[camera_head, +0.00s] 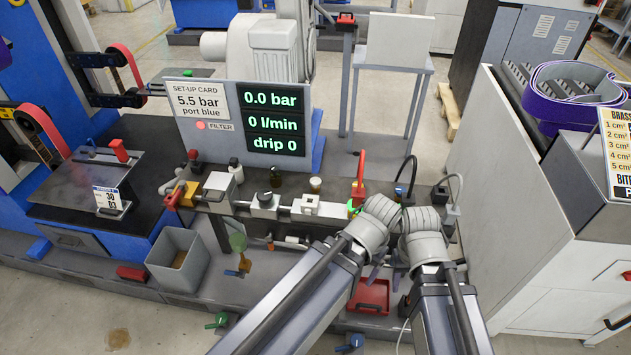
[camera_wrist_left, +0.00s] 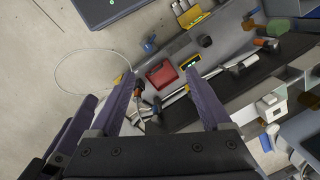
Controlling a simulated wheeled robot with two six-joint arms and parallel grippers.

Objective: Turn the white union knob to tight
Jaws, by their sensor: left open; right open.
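A white fitting with a raised top (camera_head: 310,204) sits in the pipe run on the bench; it looks like the white union knob, but its tight mark is too small to read. A white part also shows at the right in the left wrist view (camera_wrist_left: 270,104). My left gripper (camera_wrist_left: 158,73) is open, its purple fingers apart with nothing gripped; pipe parts lie beyond them. My right gripper (camera_head: 386,277) is open, right of the white fitting and mostly hidden behind my wrist. Neither gripper touches the white fitting.
The display (camera_head: 272,121) reads 0.0 bar, 0 l/min, drip 0. The set-up card (camera_head: 199,103) reads 5.5 bar, port blue. A red-handled valve (camera_head: 359,178) stands close to my wrists. A grey bin (camera_head: 178,260) and a red tray (camera_head: 370,297) are in front.

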